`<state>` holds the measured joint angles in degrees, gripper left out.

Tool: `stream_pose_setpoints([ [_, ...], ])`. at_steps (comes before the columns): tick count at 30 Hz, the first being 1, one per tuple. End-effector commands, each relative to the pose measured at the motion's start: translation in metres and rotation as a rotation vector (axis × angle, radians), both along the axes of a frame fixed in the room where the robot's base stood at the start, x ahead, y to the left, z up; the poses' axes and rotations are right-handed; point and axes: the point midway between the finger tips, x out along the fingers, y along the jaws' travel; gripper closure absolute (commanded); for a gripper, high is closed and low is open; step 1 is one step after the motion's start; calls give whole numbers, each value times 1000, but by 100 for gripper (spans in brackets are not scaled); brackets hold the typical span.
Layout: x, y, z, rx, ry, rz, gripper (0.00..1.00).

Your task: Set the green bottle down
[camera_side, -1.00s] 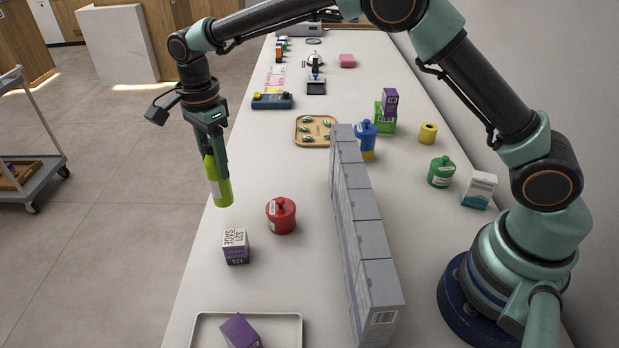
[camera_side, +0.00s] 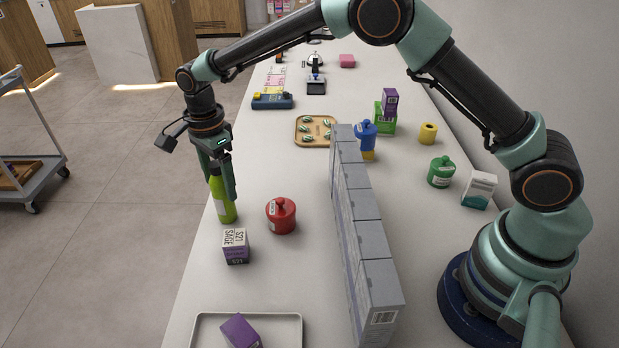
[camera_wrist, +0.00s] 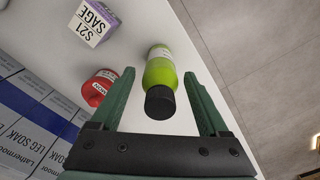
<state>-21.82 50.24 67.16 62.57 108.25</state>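The green bottle (camera_side: 225,210) stands on the counter near its left edge, just behind the purple-and-white box. Its dark cap end points toward the wrist camera, and the bottle (camera_wrist: 160,72) lies between my fingers there. My gripper (camera_side: 224,190) points down over the bottle, hiding part of its upper body in the side view. In the wrist view my gripper (camera_wrist: 158,76) is open, with a gap between the bottle and each finger.
A red jar (camera_side: 281,217) stands right of the bottle and a purple-and-white SAGE box (camera_side: 236,247) in front. A row of grey boxes (camera_side: 362,225) runs along the counter farther right. A tray (camera_side: 287,328) with a purple box (camera_side: 240,331) lies nearest the camera. The counter edge drops off left.

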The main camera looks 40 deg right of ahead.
Motion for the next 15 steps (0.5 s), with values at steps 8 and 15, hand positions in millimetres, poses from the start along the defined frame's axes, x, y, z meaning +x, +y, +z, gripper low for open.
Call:
stream_pose_setpoints([
  [8, 0, 0, 0, 0, 0, 0, 20],
  [15, 1, 0, 21, 1, -3, 0, 20],
])
